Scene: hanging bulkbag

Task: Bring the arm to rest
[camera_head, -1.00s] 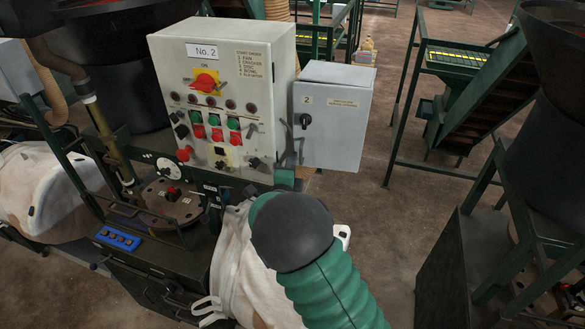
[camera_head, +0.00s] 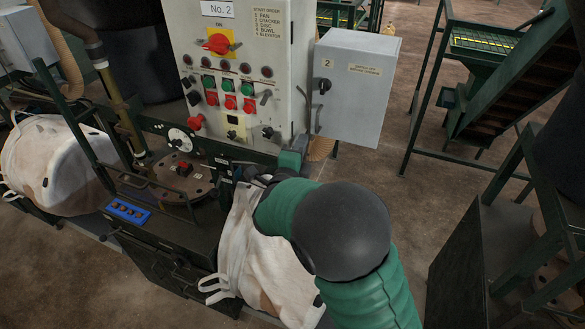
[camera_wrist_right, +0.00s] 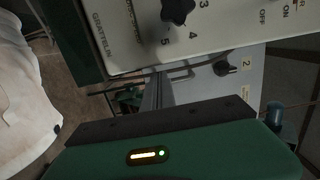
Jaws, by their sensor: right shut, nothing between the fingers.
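My right arm (camera_head: 345,230), green with a dark round joint, comes in from the bottom right of the head view. Its gripper (camera_head: 260,177) is small and partly hidden there, below the control panel and over the top of a white bulk bag (camera_head: 262,262). In the right wrist view, the gripper's fingers (camera_wrist_right: 157,92) are together with nothing between them. They point toward the panel and the grey box. My left gripper is not in view.
A control panel (camera_head: 240,60) marked No. 2 stands behind the gripper, with a grey switch box (camera_head: 352,95) at its right. A dark machine (camera_head: 165,245) is at the left, and another white bag (camera_head: 55,165) beyond it.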

